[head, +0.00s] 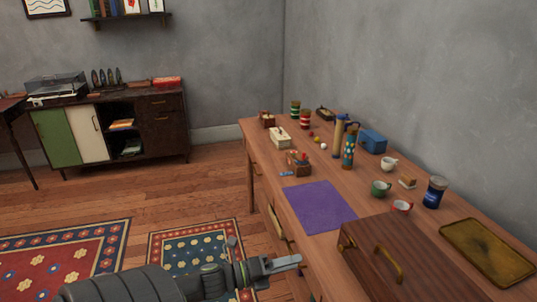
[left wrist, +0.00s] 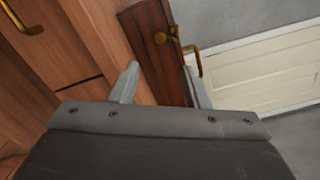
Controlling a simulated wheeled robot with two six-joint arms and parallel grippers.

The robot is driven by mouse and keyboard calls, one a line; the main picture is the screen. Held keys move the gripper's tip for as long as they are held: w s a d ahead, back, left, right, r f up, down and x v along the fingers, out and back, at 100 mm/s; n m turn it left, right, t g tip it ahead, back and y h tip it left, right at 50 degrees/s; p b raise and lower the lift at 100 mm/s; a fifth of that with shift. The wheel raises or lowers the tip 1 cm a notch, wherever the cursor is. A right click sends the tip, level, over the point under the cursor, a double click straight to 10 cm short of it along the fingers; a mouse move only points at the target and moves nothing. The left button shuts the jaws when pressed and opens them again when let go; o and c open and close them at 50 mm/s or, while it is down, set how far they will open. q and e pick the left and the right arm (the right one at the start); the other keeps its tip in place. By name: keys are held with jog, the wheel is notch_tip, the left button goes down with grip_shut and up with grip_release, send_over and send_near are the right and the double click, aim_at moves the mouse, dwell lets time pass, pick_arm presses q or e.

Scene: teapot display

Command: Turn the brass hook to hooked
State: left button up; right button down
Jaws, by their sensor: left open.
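The brass hook (left wrist: 191,46) is in the left wrist view, on a dark wooden plank (left wrist: 158,40). It has a round brass knob at one end, and its bent arm reaches over the plank's right edge. Its lower tip is close to my right-hand finger in that view; I cannot tell whether they touch. My left gripper (left wrist: 162,82) is open and empty, its two fingers on either side of the plank's lower part in the picture. In the head view my left gripper (head: 284,263) is beside the table's front edge. My right gripper is not in view.
A cream panel (left wrist: 265,75) lies right of the hook, and a brass handle (left wrist: 30,18) is at upper left. On the table, a purple mat (head: 318,207) lies behind a brown wooden case (head: 420,245) with cups, tins and a tray (head: 487,252) around.

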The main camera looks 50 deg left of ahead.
pick_arm(q)
jog(key=v, duration=0.5)
jog(key=shift+s+p, duration=0.1)
jog(key=shift+p, duration=0.3)
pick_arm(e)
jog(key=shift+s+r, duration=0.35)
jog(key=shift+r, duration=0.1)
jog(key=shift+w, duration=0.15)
